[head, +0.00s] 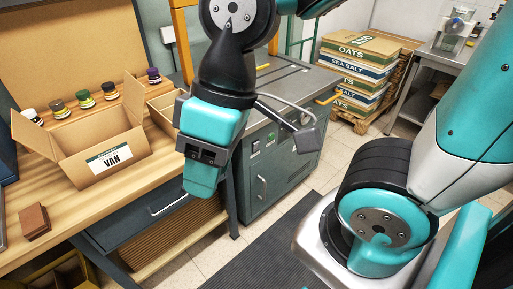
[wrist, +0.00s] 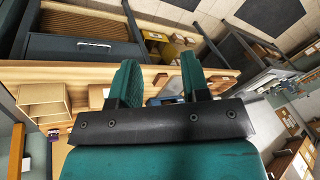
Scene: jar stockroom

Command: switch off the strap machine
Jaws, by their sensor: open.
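The strap machine (head: 283,175) is a dark grey-green cabinet with a metal top and an orange arch, right of the workbench in the head view. A small control panel (head: 263,146) with a green part sits high on its front; whether it is on or off is too small to tell. My gripper (head: 202,180) hangs in front of the workbench, left of the panel and apart from it. In the wrist view my gripper (wrist: 160,78) has its two teal fingers spread with nothing between them. I cannot make out the panel in the wrist view.
A dark mat (head: 262,245) covers clear floor before the machine.

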